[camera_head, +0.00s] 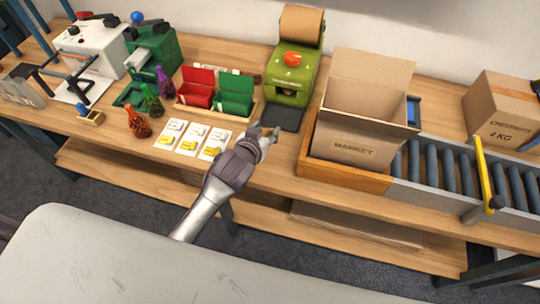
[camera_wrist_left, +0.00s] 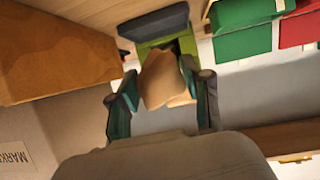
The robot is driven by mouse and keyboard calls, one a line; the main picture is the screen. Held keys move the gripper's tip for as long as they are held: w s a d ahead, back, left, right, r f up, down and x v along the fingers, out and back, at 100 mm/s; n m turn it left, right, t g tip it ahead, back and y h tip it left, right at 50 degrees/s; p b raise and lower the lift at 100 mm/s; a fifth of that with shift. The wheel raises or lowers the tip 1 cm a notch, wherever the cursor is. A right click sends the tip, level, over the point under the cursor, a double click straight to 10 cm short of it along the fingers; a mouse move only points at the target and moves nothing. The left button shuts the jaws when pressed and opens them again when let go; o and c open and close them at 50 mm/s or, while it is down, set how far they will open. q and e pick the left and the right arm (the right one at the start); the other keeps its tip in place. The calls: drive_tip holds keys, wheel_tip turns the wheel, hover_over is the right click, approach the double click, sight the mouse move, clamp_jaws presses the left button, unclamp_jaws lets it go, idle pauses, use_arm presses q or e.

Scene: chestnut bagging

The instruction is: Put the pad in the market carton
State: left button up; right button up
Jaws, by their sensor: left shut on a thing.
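My left gripper (camera_head: 268,138) is over the table's front part, between the picture cards and the market carton. In the left wrist view its fingers (camera_wrist_left: 163,95) are shut on a crumpled brown paper pad (camera_wrist_left: 160,78). In the head view the pad cannot be made out clearly. The market carton (camera_head: 345,148) stands upright with its top open, to the right of the gripper, in an orange wooden tray (camera_head: 345,178). Its label side shows at the lower left of the left wrist view (camera_wrist_left: 30,130). My right gripper is not in view.
A green paper machine (camera_head: 290,80) with a brown roll stands behind the gripper. Red (camera_head: 196,88) and green (camera_head: 235,95) bins, cards (camera_head: 192,137) and mesh bags (camera_head: 138,122) lie left. A roller conveyor (camera_head: 450,170) with a yellow bar (camera_head: 483,172) and a closed carton (camera_head: 503,110) are right.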

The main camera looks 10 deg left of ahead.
use_arm(q)
drive_tip(key=f, duration=0.3)
drive_tip(key=shift+w+f, duration=0.2)
drive_tip(key=shift+f, duration=0.4)
wheel_tip(320, 180, down, 3)
drive_tip(key=shift+s+f, duration=0.1)
drive_tip(key=shift+s, duration=0.05)
drive_tip(key=shift+f, duration=0.35)
drive_tip(key=o, duration=0.7)
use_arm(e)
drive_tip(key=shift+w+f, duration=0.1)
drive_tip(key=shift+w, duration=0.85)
use_arm(q)
drive_tip(key=shift+o, duration=0.2)
